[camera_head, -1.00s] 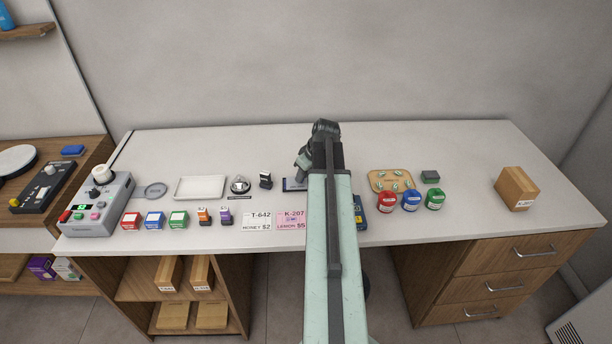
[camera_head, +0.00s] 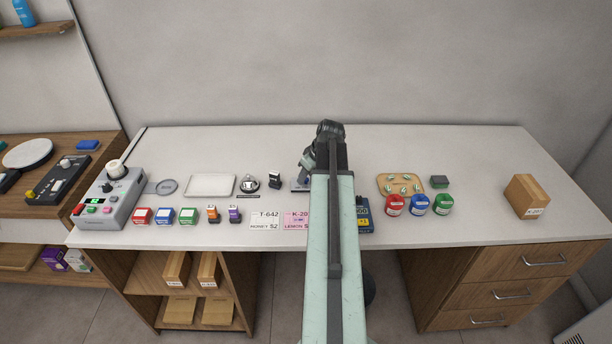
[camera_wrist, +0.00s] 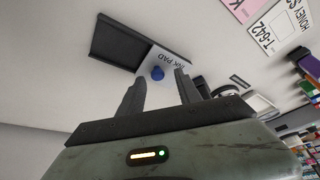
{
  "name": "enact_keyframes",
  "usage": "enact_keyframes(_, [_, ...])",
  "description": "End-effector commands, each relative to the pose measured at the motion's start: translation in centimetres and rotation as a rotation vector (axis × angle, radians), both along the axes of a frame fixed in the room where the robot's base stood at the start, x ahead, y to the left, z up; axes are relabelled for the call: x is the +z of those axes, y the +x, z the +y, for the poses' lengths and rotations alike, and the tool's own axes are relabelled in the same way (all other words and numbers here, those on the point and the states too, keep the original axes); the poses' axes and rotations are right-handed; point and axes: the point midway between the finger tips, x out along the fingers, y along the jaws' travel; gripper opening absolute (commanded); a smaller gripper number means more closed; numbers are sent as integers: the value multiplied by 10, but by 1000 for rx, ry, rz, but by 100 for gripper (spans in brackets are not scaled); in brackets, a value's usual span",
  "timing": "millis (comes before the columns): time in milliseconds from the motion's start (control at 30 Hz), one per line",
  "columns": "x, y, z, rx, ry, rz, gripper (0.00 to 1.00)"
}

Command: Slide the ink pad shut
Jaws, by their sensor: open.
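The ink pad shows in the wrist view with its dark pad (camera_wrist: 115,45) uncovered. My arm hides the rest.
Price cards (camera_head: 265,219) lie in front. A wooden tray (camera_head: 381,191) and several coloured jars (camera_head: 417,205) stand to the right. The counter behind is clear.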

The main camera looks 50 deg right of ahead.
Motion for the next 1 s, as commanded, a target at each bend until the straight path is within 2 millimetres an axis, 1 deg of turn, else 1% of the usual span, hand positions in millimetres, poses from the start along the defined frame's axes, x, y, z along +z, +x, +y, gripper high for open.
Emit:
enact_keyframes(33, [12, -3, 1, -1, 0, 0, 41])
enact_keyframes(200, [44, -14, 2, -1, 1, 0, 41])
enact_keyframes(300, [60, -22, 2, 1, 2, 0, 41])
enact_keyframes(367, [66, -25, 2, 2, 2, -1, 41])
enact_keyframes(433, [68, -27, 3, 2, 2, -1, 41])
enact_keyframes(900, [65, -26, 3, 4, 2, -1, 41])
enact_keyframes(967, [65, -21, 8, 15, 2, -1, 41])
enact_keyframes(1000, [65, -11, 16, 33, 2, -1, 41])
